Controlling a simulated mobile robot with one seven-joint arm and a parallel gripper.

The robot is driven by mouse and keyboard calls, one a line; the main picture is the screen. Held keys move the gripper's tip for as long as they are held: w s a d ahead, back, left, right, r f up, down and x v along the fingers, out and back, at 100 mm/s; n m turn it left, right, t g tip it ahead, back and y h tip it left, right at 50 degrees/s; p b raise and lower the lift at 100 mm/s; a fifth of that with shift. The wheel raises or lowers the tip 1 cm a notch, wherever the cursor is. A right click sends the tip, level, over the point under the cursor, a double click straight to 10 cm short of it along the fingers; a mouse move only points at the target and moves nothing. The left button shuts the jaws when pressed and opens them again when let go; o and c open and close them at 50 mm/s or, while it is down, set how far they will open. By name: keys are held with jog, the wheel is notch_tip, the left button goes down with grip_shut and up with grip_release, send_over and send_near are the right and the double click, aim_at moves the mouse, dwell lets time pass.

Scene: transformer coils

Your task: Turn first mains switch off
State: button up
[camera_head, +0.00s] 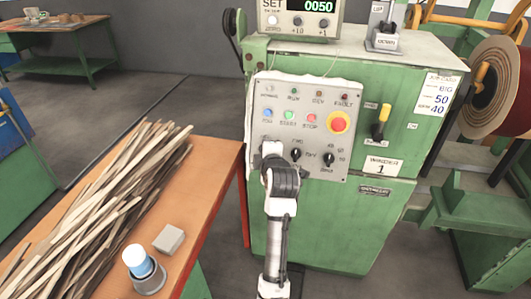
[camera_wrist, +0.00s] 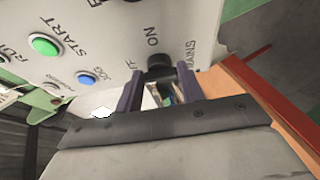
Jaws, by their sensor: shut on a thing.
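The mains switch is a black rotary knob (camera_wrist: 160,65) on the light control panel. In the wrist view it has the labels ON, OFF and MAINS around it. My gripper (camera_wrist: 158,84) is shut on this knob, with one dark finger on each side of it. Which label the knob points to cannot be told, as the fingers partly hide it. In the head view my gripper (camera_head: 269,150) is at the lower left of the control panel (camera_head: 345,160) and hides the mains switch.
The panel also carries blue, green and red buttons, a red emergency stop (camera_head: 339,122) and two more black knobs (camera_head: 295,154). A yellow-handled lever (camera_head: 383,116) is to the right. A wooden bench (camera_head: 205,165) with strips, a grey block (camera_head: 168,239) and a blue-white cup-like item (camera_head: 140,264) stands left.

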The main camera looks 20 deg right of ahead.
jog(key=o, duration=1)
jog(key=shift+s, duration=0.1)
jog(key=b+v, duration=0.3)
jog(key=v, duration=1)
jog(key=shift+s, duration=0.3)
jog(key=shift+a+r, duration=0.1)
jog(key=shift+r, duration=0.05)
